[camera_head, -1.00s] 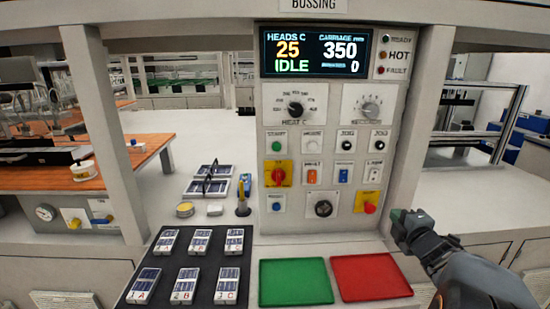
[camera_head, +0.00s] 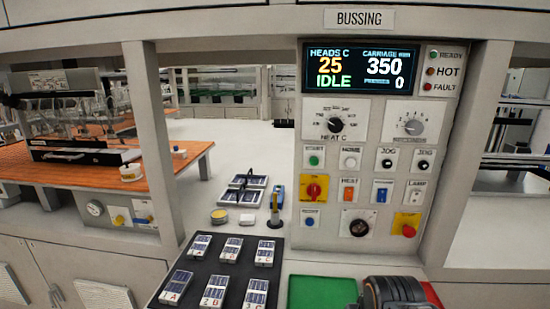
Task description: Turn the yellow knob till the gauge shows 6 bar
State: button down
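A small round gauge (camera_head: 95,208) with a white face is on the grey front panel below the orange-topped bench at left. Its needle and numbers are too small to read. A yellow knob (camera_head: 119,219) sits on a pale plate just right of the gauge. My gripper (camera_head: 393,292) is a dark shape at the bottom edge, in front of the red tray and far to the right of the knob. Its fingers cannot be made out, so I cannot tell whether it is open or shut.
A white plate with a small handle (camera_head: 143,211) is right of the knob. A grey post (camera_head: 152,140) stands between that panel and the control console (camera_head: 345,240). A black mat (camera_head: 205,290) with several panel pieces and a green tray (camera_head: 320,292) lie in front.

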aim_at(119, 221)
jog(key=u, duration=2.1)
jog(key=i, duration=1.1)
jog(key=u, duration=0.7)
jog(key=i, duration=0.55)
jog(key=z, duration=0.05)
